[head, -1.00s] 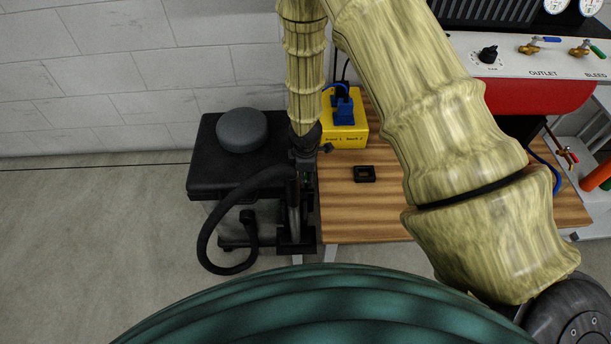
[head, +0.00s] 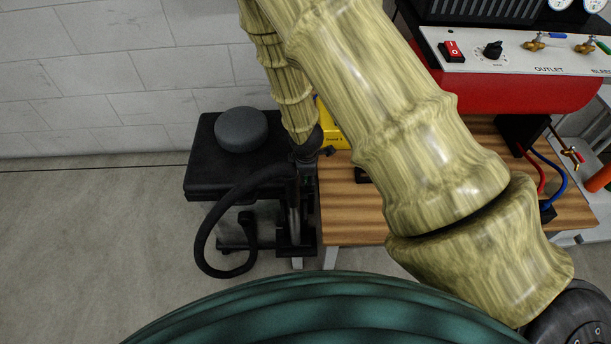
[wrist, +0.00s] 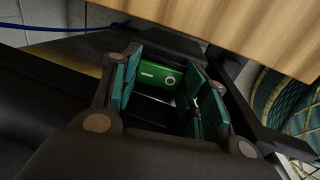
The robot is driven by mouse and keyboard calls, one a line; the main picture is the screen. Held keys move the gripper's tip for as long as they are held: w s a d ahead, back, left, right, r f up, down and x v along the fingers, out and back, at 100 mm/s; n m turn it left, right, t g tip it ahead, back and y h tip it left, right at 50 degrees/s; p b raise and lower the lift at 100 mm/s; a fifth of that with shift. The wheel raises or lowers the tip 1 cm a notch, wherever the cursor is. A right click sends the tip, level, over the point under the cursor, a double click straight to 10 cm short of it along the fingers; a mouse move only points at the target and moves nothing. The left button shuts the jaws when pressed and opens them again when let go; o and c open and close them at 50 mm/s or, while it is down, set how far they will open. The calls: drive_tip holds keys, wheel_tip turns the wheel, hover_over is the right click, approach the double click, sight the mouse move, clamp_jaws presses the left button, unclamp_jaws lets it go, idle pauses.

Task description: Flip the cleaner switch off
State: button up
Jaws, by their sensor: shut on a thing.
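The cleaner switch (wrist: 161,75) is a green rocker with a white bar and a white circle, seen in the wrist view. It lies between the green-padded fingers of my gripper (wrist: 165,92), which is shut on it; the exact contact is hard to see. Which side of the rocker is pressed in I cannot tell. In the head view a black machine with a round grey top (head: 241,130) and a black hose (head: 207,225) stands left of the table. The end of my arm is at its right side, where dark parts merge and the switch is not visible.
A wooden table (head: 345,215) stands just right of the machine. A yellow box (head: 330,130) on it is mostly hidden by my arm. A red panel switch (head: 453,50) and a black knob (head: 493,50) are at the upper right. The floor at left is clear.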

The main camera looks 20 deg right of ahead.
drive_tip(key=o, duration=0.8)
drive_tip(key=shift+s+f, duration=0.1)
drive_tip(key=shift+s, duration=0.15)
drive_tip(key=shift+o, duration=1)
drive_tip(key=shift+w, duration=0.1)
drive_tip(key=shift+r, duration=0.2)
drive_tip(key=shift+r, duration=0.55)
wheel_tip(320, 180, up, 10)
drive_tip(key=s, duration=0.2)
drive_tip(key=shift+a+r, duration=0.25)
drive_tip(key=shift+a, duration=0.1)
drive_tip(key=shift+r, duration=0.1)
